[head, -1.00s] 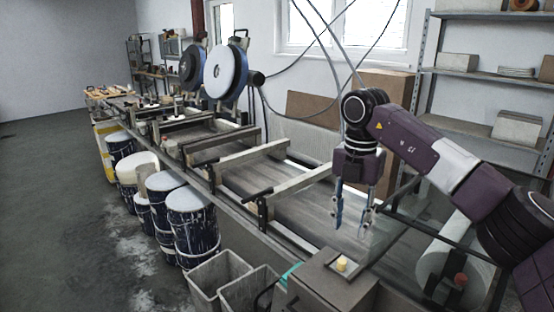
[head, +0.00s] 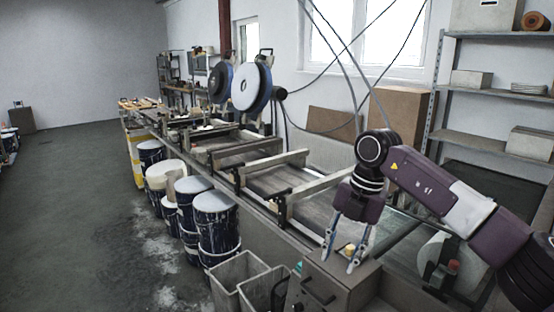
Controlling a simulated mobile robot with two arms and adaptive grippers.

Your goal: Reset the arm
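My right arm comes in from the right side of the head view. Its gripper (head: 341,259) points down over the front end of the conveyor (head: 325,218), above a grey box-like housing. I cannot tell whether a fingertip touches the housing. My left gripper is out of the view.
Grey bins (head: 240,273) and several paint-stained drums (head: 215,222) stand along the conveyor's left side. Large blue-rimmed discs (head: 251,88) rise above the far part. Metal shelves (head: 495,95) stand at the right.

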